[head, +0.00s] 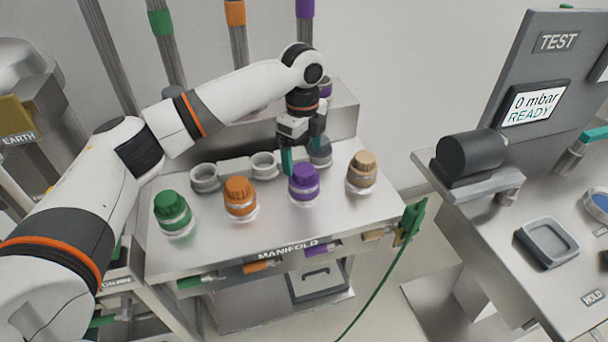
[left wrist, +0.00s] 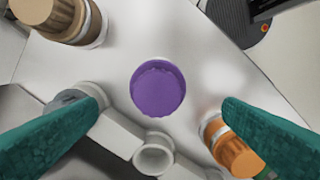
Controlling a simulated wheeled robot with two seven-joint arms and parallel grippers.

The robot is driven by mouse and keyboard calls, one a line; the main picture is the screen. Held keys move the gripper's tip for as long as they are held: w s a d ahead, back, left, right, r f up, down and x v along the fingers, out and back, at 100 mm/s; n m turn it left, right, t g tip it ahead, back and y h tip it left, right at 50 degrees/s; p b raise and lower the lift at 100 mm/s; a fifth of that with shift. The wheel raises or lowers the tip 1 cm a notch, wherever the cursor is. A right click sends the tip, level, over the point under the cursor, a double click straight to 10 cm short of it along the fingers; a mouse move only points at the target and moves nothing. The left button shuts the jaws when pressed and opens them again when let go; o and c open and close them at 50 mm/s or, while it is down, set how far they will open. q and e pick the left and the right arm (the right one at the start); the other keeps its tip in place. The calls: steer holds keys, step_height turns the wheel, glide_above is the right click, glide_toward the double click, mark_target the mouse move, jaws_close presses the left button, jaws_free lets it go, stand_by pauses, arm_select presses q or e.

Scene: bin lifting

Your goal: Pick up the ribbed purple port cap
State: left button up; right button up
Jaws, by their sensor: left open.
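The ribbed purple port cap (head: 304,179) sits on a clear-collared port on the manifold top, between the orange cap (head: 239,191) and the tan cap (head: 362,167). In the left wrist view the purple cap (left wrist: 158,89) shows from above, near the middle. My left gripper (head: 302,160) points down above and just behind the purple cap in the head view. Its teal fingers (left wrist: 158,140) are spread wide and empty, and the cap lies beyond their tips, apart from both. My right gripper is not in view.
A green cap (head: 172,208) stands at the left of the manifold (head: 290,232). Open grey rings (head: 205,178) sit behind the caps. A test bench (head: 485,240) stands at the right, across a gap. A green cable hangs from the manifold's right corner.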

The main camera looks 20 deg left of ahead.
mark_target(304, 169)
arm_select(q)
steer(key=shift+w+f, duration=0.15)
steer(key=shift+f, duration=0.25)
step_height(304, 169, down, 4)
steer(key=shift+d+f+p, duration=0.1)
steer(key=shift+p, duration=0.35)
steer(key=shift+f, duration=0.5)
steer(key=c, duration=1.3)
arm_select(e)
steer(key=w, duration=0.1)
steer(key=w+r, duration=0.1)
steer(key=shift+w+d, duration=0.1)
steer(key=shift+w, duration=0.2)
arm_select(q)
steer(key=shift+o, duration=0.2)
steer(key=shift+r, duration=0.1)
step_height(304, 169, up, 10)
steer(key=shift+b, duration=0.45)
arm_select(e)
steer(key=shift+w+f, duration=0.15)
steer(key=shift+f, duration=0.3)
